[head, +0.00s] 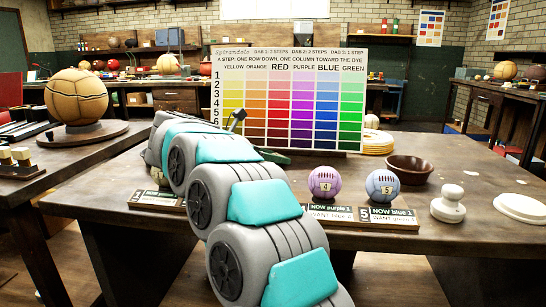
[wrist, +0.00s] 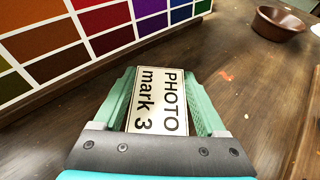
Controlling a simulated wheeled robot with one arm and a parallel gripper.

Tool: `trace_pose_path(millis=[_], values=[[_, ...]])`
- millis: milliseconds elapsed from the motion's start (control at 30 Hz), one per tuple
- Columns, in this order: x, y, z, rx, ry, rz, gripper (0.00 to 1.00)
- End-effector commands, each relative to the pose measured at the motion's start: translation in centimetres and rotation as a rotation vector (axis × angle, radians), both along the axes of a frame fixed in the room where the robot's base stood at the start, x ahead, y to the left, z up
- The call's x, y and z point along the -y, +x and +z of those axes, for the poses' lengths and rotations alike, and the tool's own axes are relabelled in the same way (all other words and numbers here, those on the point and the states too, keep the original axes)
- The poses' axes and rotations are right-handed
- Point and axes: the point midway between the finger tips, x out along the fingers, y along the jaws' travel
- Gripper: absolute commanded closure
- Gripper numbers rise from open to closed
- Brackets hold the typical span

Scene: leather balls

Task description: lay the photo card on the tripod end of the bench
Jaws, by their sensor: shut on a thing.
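In the wrist view my gripper (wrist: 165,100) has its two green fingers around a white card printed "PHOTO mark 3" (wrist: 157,98). The jaws are shut on this photo card, which is held just above or at the bench top (wrist: 235,60); I cannot tell if it touches. In the head view my grey and teal arm reaches over the bench (head: 450,165) toward the colour chart (head: 300,100). The arm hides my gripper and the card there. I cannot make out a tripod in either view.
The colour chart stands upright close by at left in the wrist view (wrist: 60,45). A brown bowl (head: 409,169), a purple ball (head: 324,183), a blue ball (head: 382,186) and a white knobbed piece (head: 448,204) stand on the right half. Bare wood lies between chart and bowl.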

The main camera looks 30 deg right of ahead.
Motion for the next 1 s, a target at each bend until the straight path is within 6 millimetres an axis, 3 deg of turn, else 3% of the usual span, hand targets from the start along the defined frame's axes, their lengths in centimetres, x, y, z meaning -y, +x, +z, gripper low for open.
trace_pose_path(millis=[300, 333, 533, 900, 1000], values=[[-0.1, 0.0, -0.4, 0.0, -0.001, 0.002, 0.79], [-0.1, 0.0, -0.2, 0.0, -0.001, 0.002, 0.23], [0.0, 0.0, -0.2, -0.001, 0.0, 0.001, 0.0], [0.0, 0.0, 0.4, 0.0, 0.0, 0.0, 0.0], [-1.5, -0.1, 0.6, 0.002, 0.0, 0.006, 0.0]])
